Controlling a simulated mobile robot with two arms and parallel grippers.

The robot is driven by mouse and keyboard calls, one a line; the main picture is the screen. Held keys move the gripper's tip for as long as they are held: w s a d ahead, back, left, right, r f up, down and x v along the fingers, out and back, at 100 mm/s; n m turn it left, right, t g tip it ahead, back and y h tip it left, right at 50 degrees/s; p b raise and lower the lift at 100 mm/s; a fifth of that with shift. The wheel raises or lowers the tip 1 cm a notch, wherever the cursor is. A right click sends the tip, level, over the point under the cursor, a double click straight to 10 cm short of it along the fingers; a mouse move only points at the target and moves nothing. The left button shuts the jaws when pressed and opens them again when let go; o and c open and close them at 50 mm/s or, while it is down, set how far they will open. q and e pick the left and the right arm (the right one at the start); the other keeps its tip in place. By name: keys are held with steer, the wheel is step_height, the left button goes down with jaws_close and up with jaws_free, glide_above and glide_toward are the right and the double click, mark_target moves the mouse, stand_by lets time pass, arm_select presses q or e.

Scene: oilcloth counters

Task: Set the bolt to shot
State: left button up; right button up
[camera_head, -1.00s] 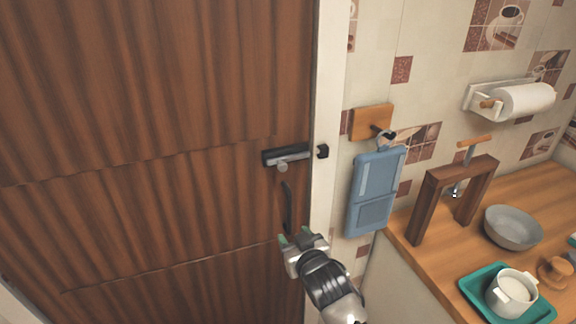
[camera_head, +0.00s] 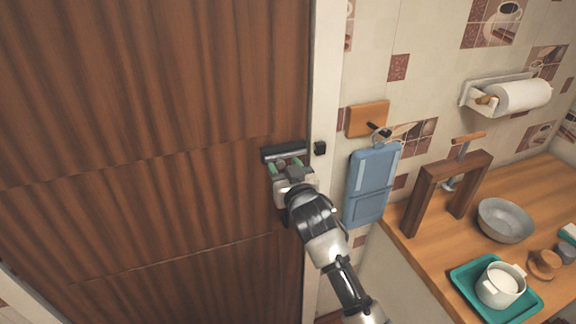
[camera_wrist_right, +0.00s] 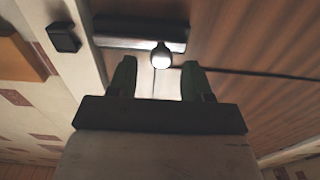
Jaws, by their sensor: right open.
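The bolt is a dark plate (camera_head: 283,150) with a pale metal rod, fixed to the brown wooden door near its right edge. Its round knob (camera_wrist_right: 161,56) shows bright in the right wrist view. The black keeper (camera_head: 320,148) sits on the white door frame; it also shows in the wrist view (camera_wrist_right: 64,37), with a gap between it and the plate. My right gripper (camera_head: 285,165) is open, its green fingertips (camera_wrist_right: 158,78) just short of the knob, one to each side. In the head view the gripper covers part of the bolt. My left gripper is out of view.
A blue board (camera_head: 371,187) hangs on the wall right of the frame. The wooden counter (camera_head: 411,228) at the right carries a wooden arch, a grey bowl (camera_head: 505,220) and a teal tray (camera_head: 463,278).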

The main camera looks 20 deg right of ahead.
steer(key=shift+w+r, duration=0.1)
steer(key=shift+w, duration=0.25)
steer(key=shift+c, duration=0.5)
jaws_close()
steer(key=shift+w+d+p, duration=0.1)
steer(key=shift+d+p, duration=0.5)
steer(key=shift+d, duration=1.8)
steer(key=shift+r, duration=0.1)
steer(key=shift+a, duration=0.1)
steer(key=shift+c, duration=1.5)
jaws_free()
steer(key=o, duration=0.4)
